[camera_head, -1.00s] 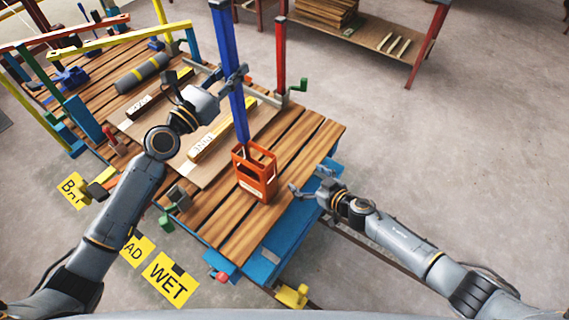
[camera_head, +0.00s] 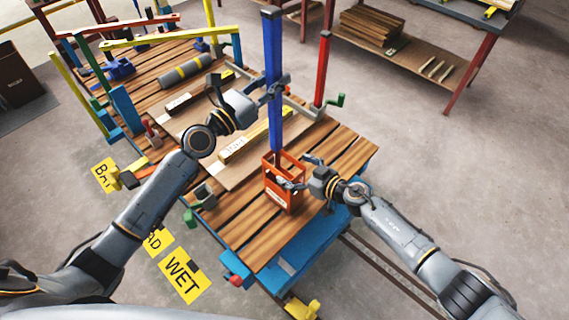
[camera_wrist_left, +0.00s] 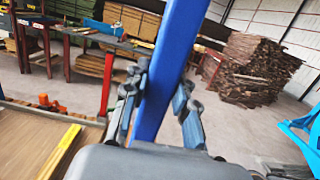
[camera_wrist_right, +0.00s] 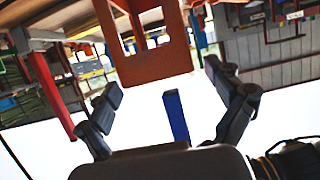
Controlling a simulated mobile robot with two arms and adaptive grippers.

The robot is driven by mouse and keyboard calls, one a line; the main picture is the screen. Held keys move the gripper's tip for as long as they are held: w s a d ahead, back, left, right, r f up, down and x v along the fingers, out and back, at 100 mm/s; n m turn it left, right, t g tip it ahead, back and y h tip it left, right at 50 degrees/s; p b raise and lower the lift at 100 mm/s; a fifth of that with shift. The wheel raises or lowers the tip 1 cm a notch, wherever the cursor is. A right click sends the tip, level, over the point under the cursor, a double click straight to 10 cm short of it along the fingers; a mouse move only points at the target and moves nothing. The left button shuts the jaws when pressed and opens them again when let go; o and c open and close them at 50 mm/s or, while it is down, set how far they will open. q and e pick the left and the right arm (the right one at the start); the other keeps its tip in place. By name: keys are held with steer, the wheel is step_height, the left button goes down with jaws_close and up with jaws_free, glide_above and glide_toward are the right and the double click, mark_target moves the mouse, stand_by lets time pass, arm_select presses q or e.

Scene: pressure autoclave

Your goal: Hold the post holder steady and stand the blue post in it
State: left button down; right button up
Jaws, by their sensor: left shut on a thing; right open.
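The blue post (camera_head: 273,70) stands nearly upright, gripped partway up by my left gripper (camera_head: 274,92). In the left wrist view the post (camera_wrist_left: 168,70) runs between the closed fingers. The orange post holder (camera_head: 284,195) stands near the table's right end. The post's lower end overlaps the holder's upper opening; I cannot tell whether it is inside. My right gripper (camera_head: 303,173) is open at the holder's right side, one finger across its near face. In the right wrist view the holder (camera_wrist_right: 150,55) shows ahead of the open fingers, with a short blue piece between them.
The slatted table (camera_head: 255,240) carries a yellow bar (camera_head: 250,138) and a grey cylinder (camera_head: 185,72). A shelf with wood stacks (camera_head: 380,35) stands at the back. Floor at the right is clear.

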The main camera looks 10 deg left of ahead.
mark_target(287, 165)
steer(key=shift+x, duration=2.4)
steer(key=c, duration=1.3)
steer(key=shift+c, duration=0.8)
steer(key=shift+s, duration=0.1)
steer(key=shift+f, duration=0.15)
